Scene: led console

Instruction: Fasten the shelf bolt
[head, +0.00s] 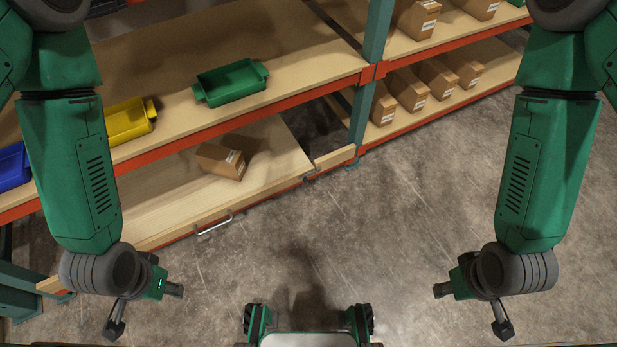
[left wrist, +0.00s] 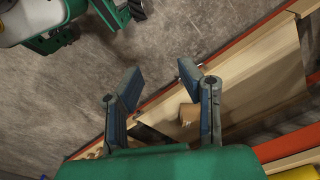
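The lower wooden shelf (head: 150,206) has an orange front edge and a silver bar handle (head: 213,224). A small dark metal fitting (head: 309,177) sits at its right front corner; it may be the bolt, but it is too small to tell its state. My left gripper (head: 146,309) is open and empty, in front of and below the shelf in the picture. In the left wrist view its two fingers (left wrist: 168,88) stand apart, with floor and shelf behind them. My right gripper (head: 471,311) is spread open and empty over bare floor, far from the shelf.
A cardboard box (head: 222,161) lies on the lower shelf. Green (head: 231,83), yellow (head: 128,121) and blue (head: 13,166) bins stand on the shelf above. A green upright (head: 371,70) separates a right bay holding several boxes. The concrete floor (head: 400,215) in front is clear.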

